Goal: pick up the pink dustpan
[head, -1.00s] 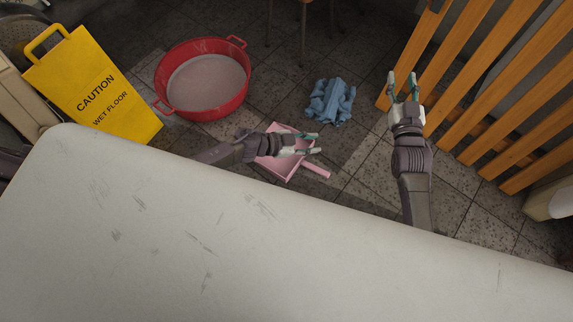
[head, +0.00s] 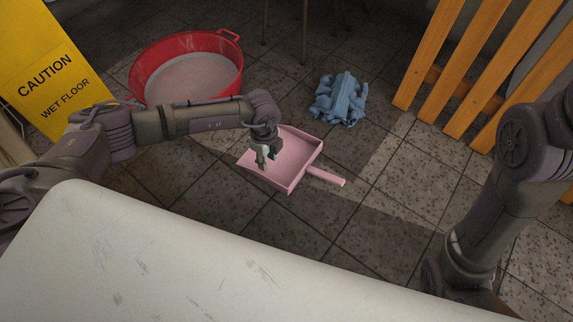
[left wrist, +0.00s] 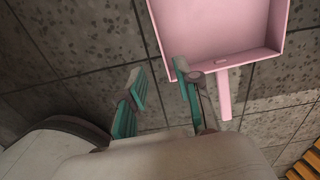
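The pink dustpan (head: 296,158) lies on the tiled floor in the middle of the head view, its handle pointing right and slightly toward me. In the left wrist view the dustpan (left wrist: 210,28) fills the top right, with its handle pointing down the picture. My left gripper (head: 266,157) points down over the left part of the pan in the head view. In the left wrist view its teal fingers (left wrist: 160,82) are apart with nothing between them, beside the handle and to its left. My right arm shows at the right, but its gripper is not visible.
A red tub (head: 190,70) and a yellow caution sign (head: 45,75) stand at the left. A crumpled blue cloth (head: 341,99) lies behind the dustpan. Orange slats (head: 480,70) stand at the right. A white surface (head: 200,270) fills the foreground. Floor right of the handle is clear.

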